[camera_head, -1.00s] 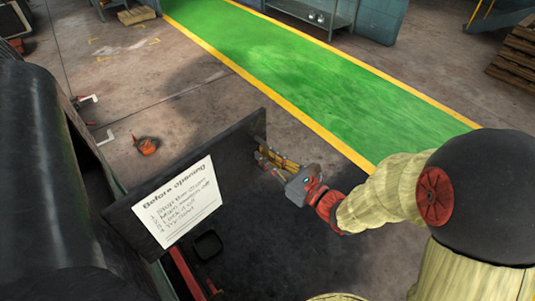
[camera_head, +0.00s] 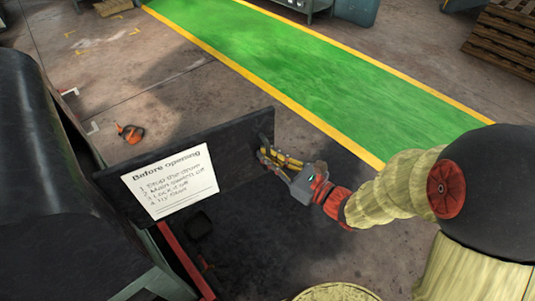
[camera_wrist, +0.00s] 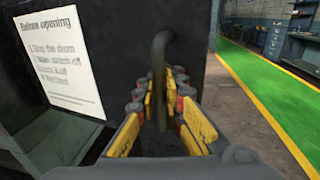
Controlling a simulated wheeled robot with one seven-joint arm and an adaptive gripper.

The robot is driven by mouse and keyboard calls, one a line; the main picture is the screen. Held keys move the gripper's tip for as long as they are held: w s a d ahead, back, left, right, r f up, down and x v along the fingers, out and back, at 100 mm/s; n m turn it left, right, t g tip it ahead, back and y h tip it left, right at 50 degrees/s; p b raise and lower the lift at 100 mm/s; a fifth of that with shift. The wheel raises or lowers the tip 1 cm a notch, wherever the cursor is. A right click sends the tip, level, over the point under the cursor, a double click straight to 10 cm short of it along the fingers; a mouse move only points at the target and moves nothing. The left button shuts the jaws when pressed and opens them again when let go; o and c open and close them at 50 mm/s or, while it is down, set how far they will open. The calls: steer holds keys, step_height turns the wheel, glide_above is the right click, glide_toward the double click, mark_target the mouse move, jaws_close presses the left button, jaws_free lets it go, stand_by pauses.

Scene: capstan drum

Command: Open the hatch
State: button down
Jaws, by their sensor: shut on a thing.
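The hatch is a dark flat panel (camera_head: 232,160) carrying a white "Before opening" notice (camera_head: 170,182). In the head view it stands out from the drum housing at an angle, swung open. Its bar handle (camera_wrist: 160,70) is a dark curved rod near the end away from the housing. My gripper (camera_head: 266,157) is at that handle. In the wrist view its yellow-padded fingers (camera_wrist: 163,108) are shut around the handle, one on each side. The handle's lower part is hidden between the fingers.
The dark rounded housing (camera_head: 40,150) fills the left side, with a red edge (camera_head: 185,260) at its opening. An orange object (camera_head: 130,133) lies on the floor behind the hatch. A green walkway (camera_head: 310,75) crosses behind. Concrete floor beyond the hatch is mostly clear.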

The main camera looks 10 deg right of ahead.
steer(key=c, duration=2.1)
jaws_free()
steer(key=shift+d, duration=0.1)
steer(key=shift+o, duration=0.9)
steer(key=v, duration=1.2)
steer(key=shift+w, duration=0.1)
